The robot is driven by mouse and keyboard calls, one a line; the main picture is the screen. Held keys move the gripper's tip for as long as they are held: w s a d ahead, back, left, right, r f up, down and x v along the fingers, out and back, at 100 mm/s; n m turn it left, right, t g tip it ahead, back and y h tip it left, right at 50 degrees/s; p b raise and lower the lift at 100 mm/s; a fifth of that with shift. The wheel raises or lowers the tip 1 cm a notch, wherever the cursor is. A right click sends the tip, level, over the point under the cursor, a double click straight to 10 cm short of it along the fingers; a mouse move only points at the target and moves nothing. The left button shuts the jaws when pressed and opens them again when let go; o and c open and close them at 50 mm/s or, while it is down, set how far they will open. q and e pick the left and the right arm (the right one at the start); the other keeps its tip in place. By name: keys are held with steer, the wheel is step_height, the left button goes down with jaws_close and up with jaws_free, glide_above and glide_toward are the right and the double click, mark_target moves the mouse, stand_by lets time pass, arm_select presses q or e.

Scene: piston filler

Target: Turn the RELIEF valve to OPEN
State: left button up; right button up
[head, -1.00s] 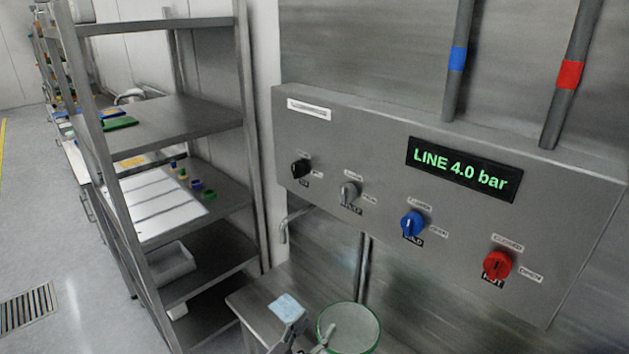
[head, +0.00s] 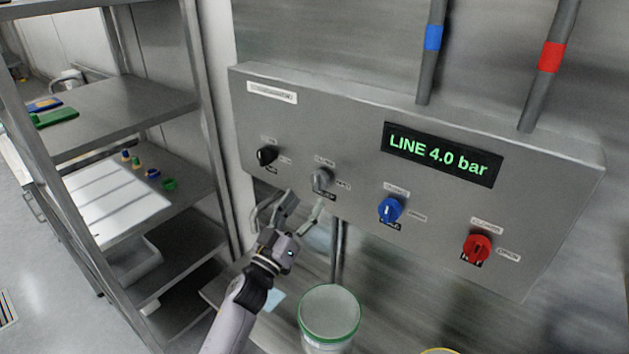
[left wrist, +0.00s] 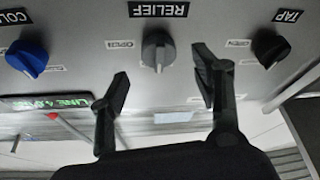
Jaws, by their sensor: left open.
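The RELIEF valve is a grey knob (head: 320,180) on the steel panel, second from the left in the head view. In the left wrist view, which is upside down, the grey knob (left wrist: 157,48) sits under its RELIEF label (left wrist: 158,10). My left gripper (head: 303,203) is open and empty, just below and in front of the knob. In the left wrist view its fingers (left wrist: 163,90) stand apart on either side of the knob's line, not touching it. My right gripper is out of view.
The black TAP knob (head: 267,156) is left of RELIEF, the blue COLD knob (head: 390,209) and red HOT knob (head: 477,248) right. A display (head: 442,154) reads LINE 4.0 bar. A green-rimmed bucket (head: 329,318) stands below; a shelf rack (head: 125,110) is at left.

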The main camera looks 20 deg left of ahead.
mark_target(317, 183)
arm_select(q)
steer(key=x, duration=0.4)
steer(key=shift+w+d+r+p, duration=0.2)
steer(key=shift+p, duration=0.2)
steer(key=shift+w+r, duration=0.1)
steer(key=shift+w, duration=0.5)
steer(key=shift+d, duration=0.1)
steer(key=c, duration=1.2)
